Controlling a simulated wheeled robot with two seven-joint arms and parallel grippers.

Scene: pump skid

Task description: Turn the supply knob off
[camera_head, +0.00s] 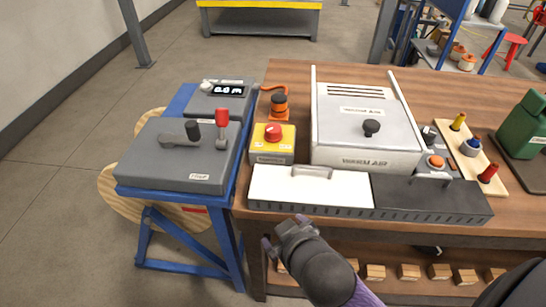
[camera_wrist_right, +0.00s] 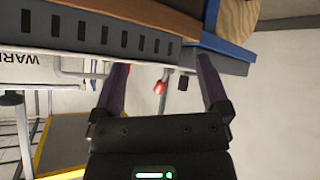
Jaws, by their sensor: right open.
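A grey box (camera_head: 180,155) on a blue stand at the left carries a black handle (camera_head: 193,130) and an upright red-topped lever (camera_head: 222,120). A red part (camera_wrist_right: 160,86) and a dark part (camera_wrist_right: 183,82) show beyond my fingers in the right wrist view, probably these two. A black round knob (camera_head: 371,127) sits on the silver "WARM AIR" box (camera_head: 365,157). The small labels are unreadable, so I cannot tell which is the supply knob. My right gripper (camera_head: 283,232) is in front of the bench's front edge. In the right wrist view (camera_wrist_right: 163,63) its jaws are open and empty.
A yellow box with a red button (camera_head: 273,132) stands between the grey box and silver box. A white panel (camera_head: 310,187) and dark slotted tray (camera_head: 430,197) line the bench front. Colored plugs and a green container (camera_head: 526,124) are at the right. Floor at left is open.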

